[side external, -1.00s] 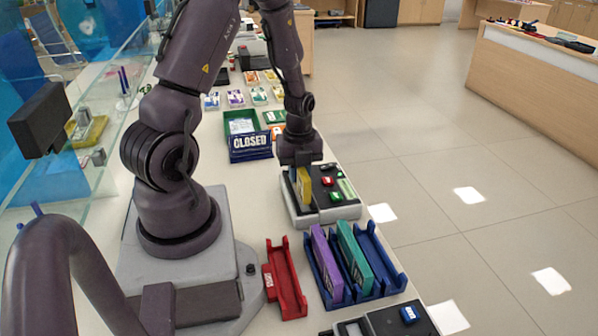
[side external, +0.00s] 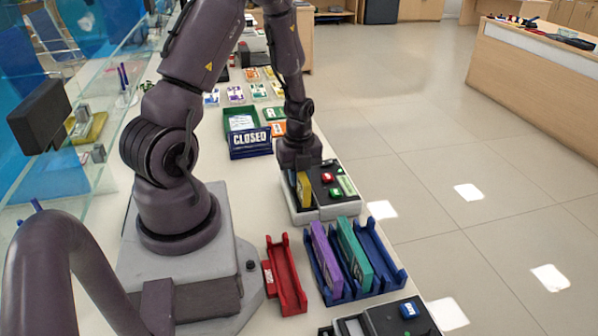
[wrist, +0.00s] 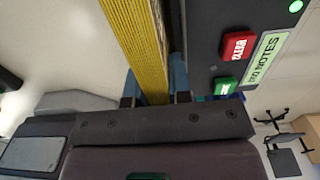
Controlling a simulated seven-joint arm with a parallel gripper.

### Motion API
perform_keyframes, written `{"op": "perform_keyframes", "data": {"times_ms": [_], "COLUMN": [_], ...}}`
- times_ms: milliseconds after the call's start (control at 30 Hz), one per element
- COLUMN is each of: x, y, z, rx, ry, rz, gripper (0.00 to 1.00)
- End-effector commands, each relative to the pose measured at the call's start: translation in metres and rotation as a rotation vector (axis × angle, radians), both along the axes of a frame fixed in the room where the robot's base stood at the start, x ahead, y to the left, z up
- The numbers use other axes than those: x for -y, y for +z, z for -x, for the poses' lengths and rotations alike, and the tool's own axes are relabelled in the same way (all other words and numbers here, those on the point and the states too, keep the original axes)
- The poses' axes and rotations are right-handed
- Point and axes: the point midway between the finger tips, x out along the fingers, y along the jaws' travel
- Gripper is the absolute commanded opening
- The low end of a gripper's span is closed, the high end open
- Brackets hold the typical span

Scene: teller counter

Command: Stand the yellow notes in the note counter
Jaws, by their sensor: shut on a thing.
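The yellow notes (side external: 304,190) are a bundle standing on edge at the left part of the note counter, also seen in the wrist view (wrist: 137,38). The note counter (side external: 334,211) is a pale box with a black top, a red button, green keys and a green label; its black panel shows in the wrist view (wrist: 205,48). My gripper (side external: 303,171) points down and is shut on the yellow notes from above; its fingers show in the wrist view (wrist: 157,97). The bundle's lower edge is hard to make out, so I cannot tell how deep it sits.
A blue rack (side external: 389,274) with a purple bundle (side external: 326,260) and a teal bundle (side external: 354,252) stands nearer the camera. A red tray (side external: 287,277) is to its left. A CLOSED sign (side external: 250,143) and green tray (side external: 240,113) stand behind. The counter's edge drops to floor at right.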

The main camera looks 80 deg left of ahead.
Motion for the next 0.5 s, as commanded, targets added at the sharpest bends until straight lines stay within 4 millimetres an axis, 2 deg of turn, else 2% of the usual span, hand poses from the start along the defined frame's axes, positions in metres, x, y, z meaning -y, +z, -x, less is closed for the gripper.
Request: {"op": "perform_keyframes", "data": {"times_ms": [167, 200, 300, 333, 500], "x": [-0.0001, -0.0001, 0.0000, 0.0000, 0.0001], "y": [-0.0013, -0.0013, -0.0013, -0.0013, -0.0013], "z": [-0.0001, -0.0001, -0.0001, -0.0001, 0.0000], "rx": [0.000, 0.000, 0.000, 0.000, 0.000], "ry": [0.000, 0.000, 0.000, 0.000, 0.000], "rz": [0.000, 0.000, 0.000, 0.000, 0.000], "gripper": [0.00, 0.21, 0.44, 0.49, 0.49]}}
